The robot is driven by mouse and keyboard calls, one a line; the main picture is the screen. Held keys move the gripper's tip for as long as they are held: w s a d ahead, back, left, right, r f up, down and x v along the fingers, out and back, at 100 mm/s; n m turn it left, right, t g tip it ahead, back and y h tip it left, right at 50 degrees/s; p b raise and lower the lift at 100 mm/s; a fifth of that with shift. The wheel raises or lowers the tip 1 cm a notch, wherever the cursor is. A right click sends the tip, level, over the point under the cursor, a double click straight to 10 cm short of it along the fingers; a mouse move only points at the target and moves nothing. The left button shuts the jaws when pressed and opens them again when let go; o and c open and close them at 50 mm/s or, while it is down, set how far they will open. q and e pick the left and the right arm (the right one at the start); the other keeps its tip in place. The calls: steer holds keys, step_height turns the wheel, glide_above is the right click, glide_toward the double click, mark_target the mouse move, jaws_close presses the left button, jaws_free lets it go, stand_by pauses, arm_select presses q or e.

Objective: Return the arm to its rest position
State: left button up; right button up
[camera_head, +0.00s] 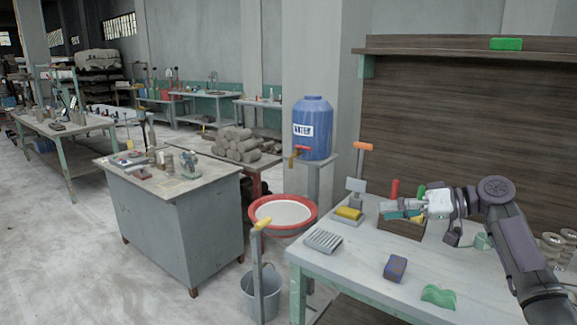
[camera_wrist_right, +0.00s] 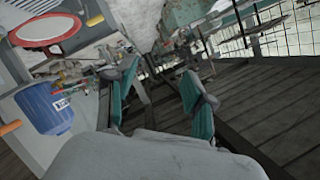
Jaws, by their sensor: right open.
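My right arm (camera_head: 515,240) comes in from the right over the pale work table. My right gripper (camera_head: 393,209) points left, above or in front of a wooden box (camera_head: 402,228); the exact gap cannot be told. In the right wrist view its two teal fingers (camera_wrist_right: 160,97) stand apart, with nothing visible between them. My left gripper is not in view.
A yellow block (camera_head: 348,213) is farther back. A blue water barrel (camera_head: 312,130) and red-rimmed basin (camera_head: 256,214) stand left.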

step_height(320, 180, down, 29)
steer(key=d+m+h, duration=0.1)
steer(key=m+h, duration=0.4)
steer(key=s+d+f+m+h, duration=0.1)
steer(key=s+f, duration=0.3)
steer(key=f, duration=0.4)
steer(key=s+d+f+h, duration=0.1)
steer(key=s+f+h, duration=0.1)
steer(key=s+f, duration=0.35)
steer(key=s+f+m+h, duration=0.1)
steer(key=s+f, duration=0.2)
steer(key=f, duration=0.7)
steer(key=s+d+f+g+h, duration=0.1)
steer(key=s+f+g+h, duration=0.2)
steer(key=s+f, duration=1.45)
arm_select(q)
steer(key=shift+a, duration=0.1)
arm_select(e)
steer(key=s+a+f+n, duration=0.1)
steer(key=s+f, duration=0.1)
steer(key=s, duration=0.8)
steer(key=s+a+f+n+h, duration=0.1)
steer(key=s+f, duration=0.1)
steer(key=s, duration=0.9)
steer(key=s+a+f+n+g, duration=0.1)
steer(key=s+a+f+n, duration=0.1)
steer(key=s, duration=0.8)
steer(key=shift+s+f+h, duration=0.25)
steer(key=shift+s+h, duration=0.05)
